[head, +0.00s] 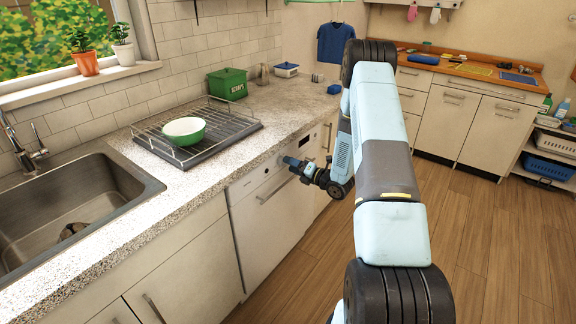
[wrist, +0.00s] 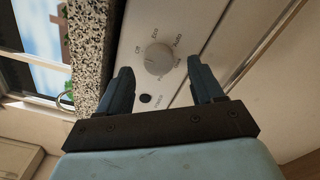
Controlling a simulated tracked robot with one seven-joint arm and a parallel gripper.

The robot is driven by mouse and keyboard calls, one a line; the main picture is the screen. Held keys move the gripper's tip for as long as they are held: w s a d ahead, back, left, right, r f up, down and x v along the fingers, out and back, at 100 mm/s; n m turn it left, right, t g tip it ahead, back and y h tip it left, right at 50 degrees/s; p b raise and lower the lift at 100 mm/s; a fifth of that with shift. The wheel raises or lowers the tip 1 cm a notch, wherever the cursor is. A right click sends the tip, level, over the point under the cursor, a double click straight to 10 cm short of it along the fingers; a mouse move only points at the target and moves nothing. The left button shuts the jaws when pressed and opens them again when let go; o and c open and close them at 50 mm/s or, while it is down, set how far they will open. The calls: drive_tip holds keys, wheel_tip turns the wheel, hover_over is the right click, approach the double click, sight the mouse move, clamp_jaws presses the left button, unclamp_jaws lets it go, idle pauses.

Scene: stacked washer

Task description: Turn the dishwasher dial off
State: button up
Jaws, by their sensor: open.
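The dishwasher (head: 262,232) is the white-fronted unit under the counter, with its control panel along the top. In the wrist view its round pale dial (wrist: 158,59) sits on the panel, ringed by small printed labels such as "Off", "Eco" and "Auto". Which label the dial points to is too small to tell. My gripper (wrist: 157,68) is open, with one finger on each side of the dial in the picture; I cannot tell whether either touches it. In the head view my gripper (head: 289,163) is at the right part of the panel and hides the dial.
A small dark button (wrist: 145,99) is below the dial. The dishwasher's bar handle (head: 275,190) is under the panel. The speckled counter edge (wrist: 90,50) overhangs close to the left finger. A dish rack (head: 160,150) with a green bowl (head: 184,130) stands above. The floor (head: 470,240) is clear.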

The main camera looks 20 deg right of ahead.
drive_tip(key=v, duration=1.1)
